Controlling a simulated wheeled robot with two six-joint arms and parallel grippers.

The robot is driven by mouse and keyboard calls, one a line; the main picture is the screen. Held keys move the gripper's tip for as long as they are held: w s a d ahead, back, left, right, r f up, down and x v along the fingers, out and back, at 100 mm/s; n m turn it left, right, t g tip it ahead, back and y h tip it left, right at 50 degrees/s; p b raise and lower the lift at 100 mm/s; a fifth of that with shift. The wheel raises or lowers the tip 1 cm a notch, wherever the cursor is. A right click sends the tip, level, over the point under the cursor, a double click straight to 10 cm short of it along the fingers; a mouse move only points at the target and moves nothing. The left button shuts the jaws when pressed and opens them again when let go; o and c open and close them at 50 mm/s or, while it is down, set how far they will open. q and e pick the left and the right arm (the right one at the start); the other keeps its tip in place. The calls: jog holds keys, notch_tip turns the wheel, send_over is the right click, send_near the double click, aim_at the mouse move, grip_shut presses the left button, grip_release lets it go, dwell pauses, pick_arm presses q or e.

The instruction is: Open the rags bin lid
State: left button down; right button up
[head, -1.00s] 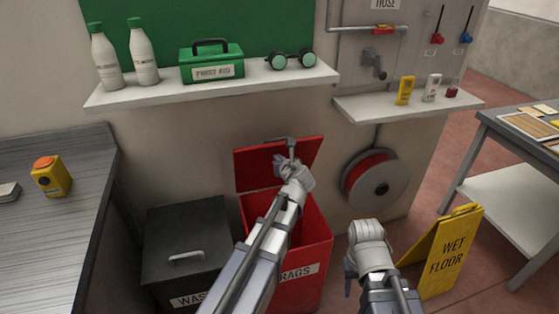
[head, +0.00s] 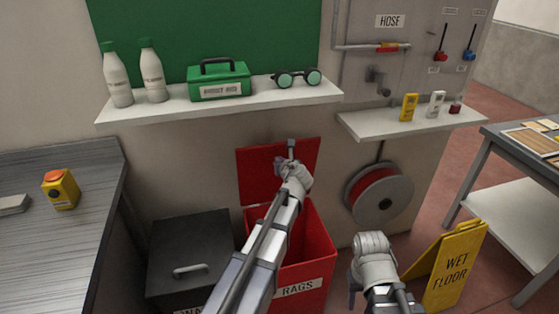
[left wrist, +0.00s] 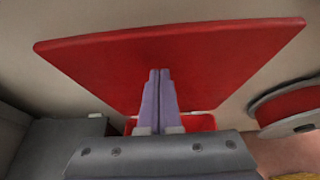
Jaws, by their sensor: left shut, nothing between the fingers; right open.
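The red rags bin (head: 315,262) stands on the floor with a RAGS label on its front. Its red lid (head: 258,176) is raised upright at the back, against the wall, and the bin's mouth shows open. My left gripper (head: 286,163) is shut and empty in front of the lid. In the left wrist view the shut fingers (left wrist: 158,88) point at the broad face of the red lid (left wrist: 220,65); whether they touch it I cannot tell. My right gripper (head: 355,290) is low, to the right of the bin; its fingers are hard to make out.
A dark lidded bin (head: 190,245) stands left of the rags bin. A hose reel (head: 380,193) is on the wall to the right. A yellow wet floor sign (head: 455,268) stands at right. A shelf (head: 225,104) with bottles and a green box hangs above.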

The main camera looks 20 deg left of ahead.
pick_arm(q)
jog(key=p+v, duration=0.5)
jog(key=v, duration=0.7)
jog(key=shift+s+r, duration=0.15)
jog(key=shift+r, duration=0.1)
jog(key=shift+d, duration=0.1)
jog(key=s+d+f+n+g+h+p, duration=0.3)
jog(key=s+d+n, duration=0.5)
jog(key=s+n, duration=0.4)
jog(key=s+d+f+n+g+h+p, duration=0.3)
jog(key=s+d+n+g+p, duration=0.2)
jog(key=s+d+n+g, duration=0.3)
jog(key=s+n, duration=0.4)
jog(key=n, duration=0.1)
jog(key=shift+s, duration=0.4)
jog(key=shift+a, duration=0.1)
